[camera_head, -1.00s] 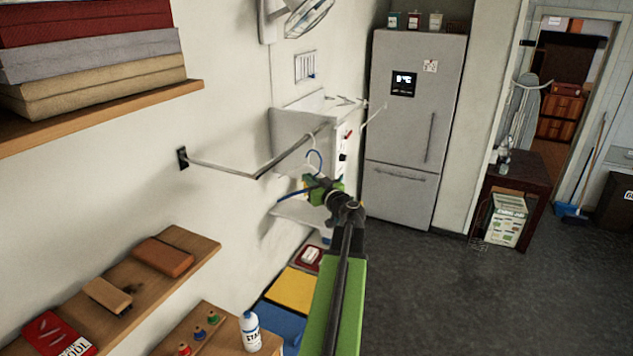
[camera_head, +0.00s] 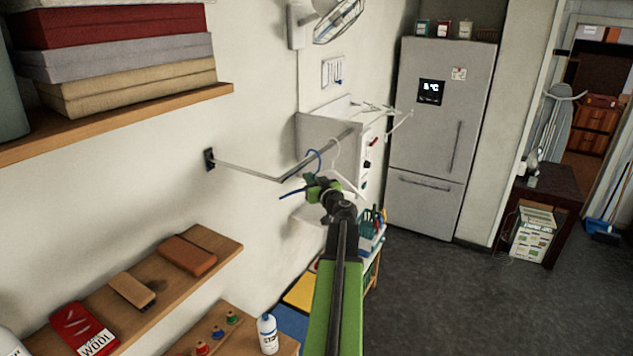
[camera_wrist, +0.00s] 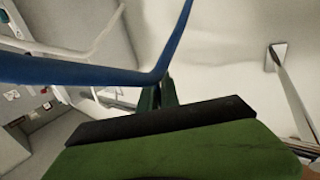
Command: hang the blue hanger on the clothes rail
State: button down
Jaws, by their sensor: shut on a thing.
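My gripper (camera_head: 322,184) is shut on the blue hanger (camera_head: 292,193), near the rail's outer part. The hanger's blue hook (camera_head: 316,153) rises above the jaws and overlaps the rail in the head view. I cannot tell whether it is around the rail or only in front of it. In the wrist view the blue hanger (camera_wrist: 85,71) crosses above my gripper (camera_wrist: 158,95), with a bend beside the jaws. The clothes rail (camera_head: 245,170) runs from a dark wall bracket, bends, and reaches outward; its wall end also shows in the wrist view (camera_wrist: 290,95).
A white hanger (camera_head: 346,183) hangs just right of my gripper, close to the blue one. A white cabinet (camera_head: 322,130) stands behind the rail.

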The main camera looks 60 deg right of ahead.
jog(key=w+f+b, duration=0.2)
jog(key=w+b, duration=0.1)
jog(key=shift+w+f, duration=0.1)
jog(key=shift+f, duration=0.3)
dwell(0.3)
jog(key=c, duration=1.5)
grip_release()
